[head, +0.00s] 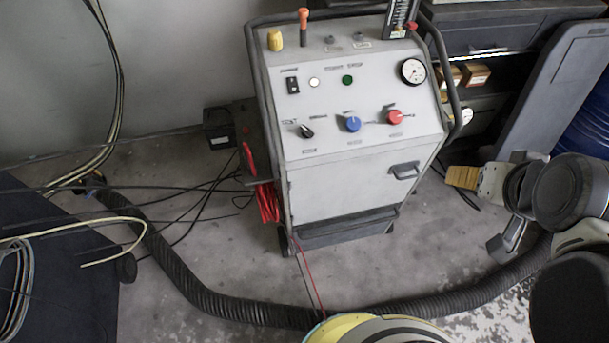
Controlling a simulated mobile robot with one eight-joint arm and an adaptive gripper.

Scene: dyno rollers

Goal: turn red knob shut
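The red knob (395,117) is on the sloped front panel of a grey wheeled cabinet (345,190), right of a blue knob (353,124) and below a round gauge (413,71). Its pointer is too small to read clearly.
A black selector switch (306,131) sits left of the blue knob. The cabinet has a door handle (405,171) and a dark tubular frame. A ribbed black hose (215,300) curves across the floor in front. Dark shelving (500,30) stands behind at right.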

